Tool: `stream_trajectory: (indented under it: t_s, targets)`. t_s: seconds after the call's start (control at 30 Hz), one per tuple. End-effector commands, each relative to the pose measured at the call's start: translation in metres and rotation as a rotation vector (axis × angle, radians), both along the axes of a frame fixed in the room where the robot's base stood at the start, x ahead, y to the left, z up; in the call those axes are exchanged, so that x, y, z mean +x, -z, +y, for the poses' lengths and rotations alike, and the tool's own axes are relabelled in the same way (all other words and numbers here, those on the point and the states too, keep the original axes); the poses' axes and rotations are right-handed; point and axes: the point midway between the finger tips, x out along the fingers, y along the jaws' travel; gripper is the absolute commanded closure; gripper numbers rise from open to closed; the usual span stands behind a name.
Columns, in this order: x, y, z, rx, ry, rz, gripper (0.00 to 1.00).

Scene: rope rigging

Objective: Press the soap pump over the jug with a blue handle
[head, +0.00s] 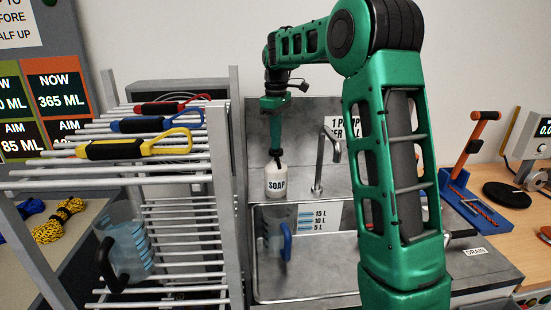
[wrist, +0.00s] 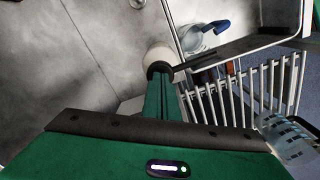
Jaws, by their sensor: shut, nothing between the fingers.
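The white soap bottle (head: 276,181), labelled SOAP, stands upright on the ledge behind the sink. My gripper (head: 276,153) is shut and points down, its dark tips at the top of the bottle. They hide most of the pump head, and I cannot tell whether they press it. In the wrist view the bottle (wrist: 157,54) shows just beyond my gripper's tips (wrist: 160,70). The clear jug with a blue handle (head: 287,242) is in the sink below and in front of the bottle. The jug (wrist: 196,40) also shows in the wrist view, beside the bottle.
A metal tap (head: 321,170) stands right of the bottle. At left, a rack (head: 215,190) carries red, blue and yellow handled tools on top. A clear jug with a black handle (head: 125,250) is lower in it. A volume scale marks the sink's back wall (head: 335,225).

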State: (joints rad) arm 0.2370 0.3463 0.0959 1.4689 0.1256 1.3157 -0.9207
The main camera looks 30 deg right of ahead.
Motion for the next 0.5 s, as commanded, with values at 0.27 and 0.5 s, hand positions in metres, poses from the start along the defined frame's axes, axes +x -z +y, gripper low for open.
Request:
stream_trajectory:
  t_s: [0.27,0.5]
  targets:
    - [0.000,0.008,0.000,0.000,0.001,0.001,1.00]
    - [0.000,0.016,0.000,0.000,0.002,0.001,1.00]
